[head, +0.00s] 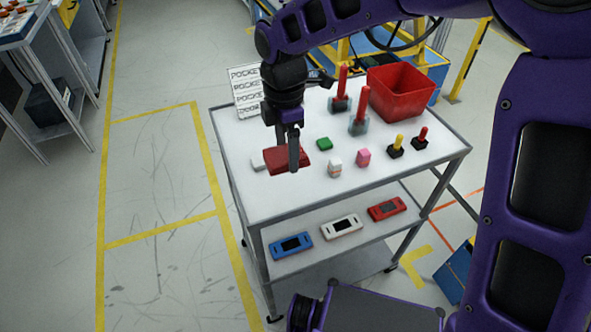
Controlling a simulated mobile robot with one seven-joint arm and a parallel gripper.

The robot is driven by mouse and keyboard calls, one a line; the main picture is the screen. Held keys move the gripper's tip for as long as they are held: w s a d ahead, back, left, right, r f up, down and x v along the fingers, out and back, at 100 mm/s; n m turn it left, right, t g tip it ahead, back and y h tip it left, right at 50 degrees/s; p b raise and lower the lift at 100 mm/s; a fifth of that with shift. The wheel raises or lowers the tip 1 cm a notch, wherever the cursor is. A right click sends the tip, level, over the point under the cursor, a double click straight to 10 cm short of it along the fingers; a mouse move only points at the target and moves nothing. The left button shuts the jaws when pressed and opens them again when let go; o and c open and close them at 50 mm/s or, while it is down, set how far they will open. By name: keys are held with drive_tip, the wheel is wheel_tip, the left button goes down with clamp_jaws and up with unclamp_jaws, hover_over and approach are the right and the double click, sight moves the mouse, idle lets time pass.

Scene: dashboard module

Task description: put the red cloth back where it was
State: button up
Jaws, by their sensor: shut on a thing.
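The red cloth (277,163) is a flat, dark red piece near the left part of the white table top (300,199). My gripper (293,163) reaches down onto it from above and is shut on it. One finger hides part of the cloth. I cannot tell whether the cloth touches the table or hangs a little above it. A small white object (257,162) shows just left of the cloth, partly hidden by it.
Upright red handles (361,108), a red bin (402,94) and a white sign (246,94) stand behind. The lower shelf (362,235) holds coloured modules. The front left table top is clear.

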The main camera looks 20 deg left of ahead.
sight(289, 188)
drive_tip(key=shift+w, duration=0.3)
wheel_tip(289, 188, down, 10)
drive_tip(key=shift+b, duration=0.65)
drive_tip(key=o, duration=1.2)
drive_tip(key=shift+o, duration=0.2)
wheel_tip(289, 188, up, 12)
drive_tip(key=shift+r+p, duration=0.1)
drive_tip(key=shift+p, duration=0.7)
